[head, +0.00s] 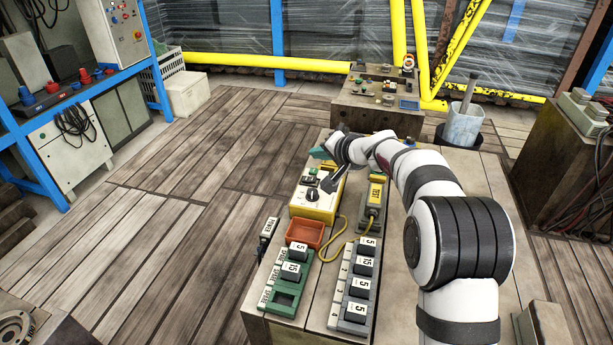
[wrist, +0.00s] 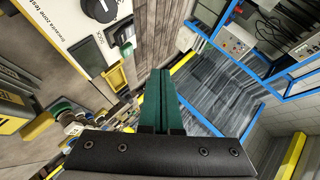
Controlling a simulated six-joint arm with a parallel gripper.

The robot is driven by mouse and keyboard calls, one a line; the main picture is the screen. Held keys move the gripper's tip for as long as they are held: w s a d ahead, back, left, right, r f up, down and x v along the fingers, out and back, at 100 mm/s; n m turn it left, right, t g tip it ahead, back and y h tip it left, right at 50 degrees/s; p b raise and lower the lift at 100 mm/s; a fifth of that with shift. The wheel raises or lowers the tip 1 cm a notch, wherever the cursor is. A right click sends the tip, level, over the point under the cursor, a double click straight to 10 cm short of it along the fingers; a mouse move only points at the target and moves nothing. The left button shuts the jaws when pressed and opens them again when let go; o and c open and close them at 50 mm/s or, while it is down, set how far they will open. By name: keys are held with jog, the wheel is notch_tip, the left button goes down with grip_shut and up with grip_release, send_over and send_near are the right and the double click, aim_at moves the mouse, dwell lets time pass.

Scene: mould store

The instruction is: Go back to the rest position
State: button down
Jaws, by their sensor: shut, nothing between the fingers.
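My gripper (head: 322,152) is above the far end of the bench, by the far edge of the yellow and white tester box (head: 314,205). Its green fingers are together with nothing between them; they also show shut in the wrist view (wrist: 163,98). The arm reaches in from the right side of the bench. The tester's pale panel with a black knob (wrist: 97,10) fills the upper left of the wrist view. The fingers look apart from the tester, though the exact gap is hard to tell.
The bench holds a red-orange tray (head: 304,232), a green rack (head: 288,299), a grey rack (head: 350,326) with several numbered blocks, and a yellow-topped device (head: 375,194) with a yellow cable. A second bench (head: 350,117) stands behind. Wooden floor (head: 170,225) is clear on the left.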

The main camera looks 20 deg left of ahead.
jog(key=s+d+f+g+h, duration=0.1)
jog(key=s+d, duration=0.6)
jog(key=s, duration=0.8)
jog(key=s+d+f+m+g+h, duration=0.1)
jog(key=s+d+g+h, duration=0.2)
jog(key=s+d, duration=0.4)
jog(key=s+d+f+m+g+h, duration=0.1)
jog(key=s+d+g, duration=0.3)
jog(key=s, duration=2.1)
jog(key=d+h, duration=0.1)
jog(key=d, duration=0.2)
jog(key=shift+s+d+f+h, duration=0.2)
jog(key=shift+h, duration=0.1)
jog(key=shift+w, duration=0.1)
